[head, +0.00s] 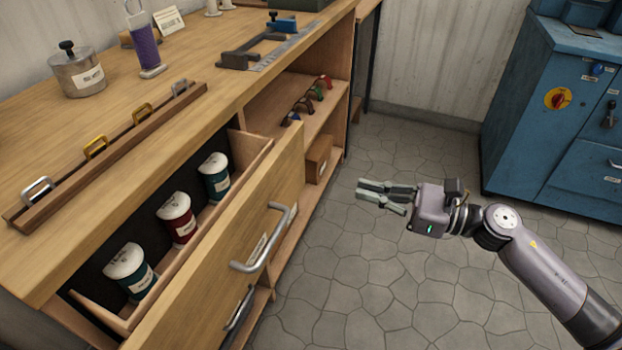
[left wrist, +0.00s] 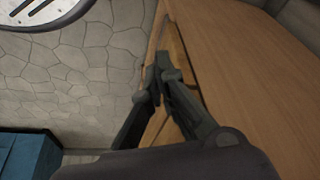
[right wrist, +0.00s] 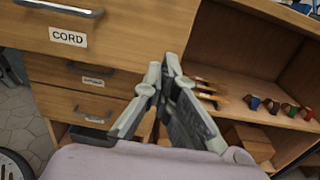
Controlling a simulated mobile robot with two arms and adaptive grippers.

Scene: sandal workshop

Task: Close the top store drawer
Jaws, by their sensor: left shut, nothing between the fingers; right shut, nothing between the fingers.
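The top drawer (head: 285,185) of the wooden bench is pulled open, with several-coloured lidded jars showing inside. Its front carries a bar handle (head: 263,240). In the right wrist view the drawer front (right wrist: 140,32) has a "CORD" label and a metal handle (right wrist: 62,8). My right gripper (head: 362,195) is shut and empty, over the floor to the right of the drawer front and apart from it. It also shows in the right wrist view (right wrist: 163,68). My left gripper (left wrist: 157,75) is shut and empty beside wooden surfaces in the left wrist view; the head view does not show it.
A teal jar (head: 130,269), a red jar (head: 177,219) and another teal jar (head: 214,177) stand in the drawer. An open shelf (head: 262,100) lies beyond it. A blue cabinet (head: 540,110) stands at the right. The stone floor (head: 390,285) between is clear.

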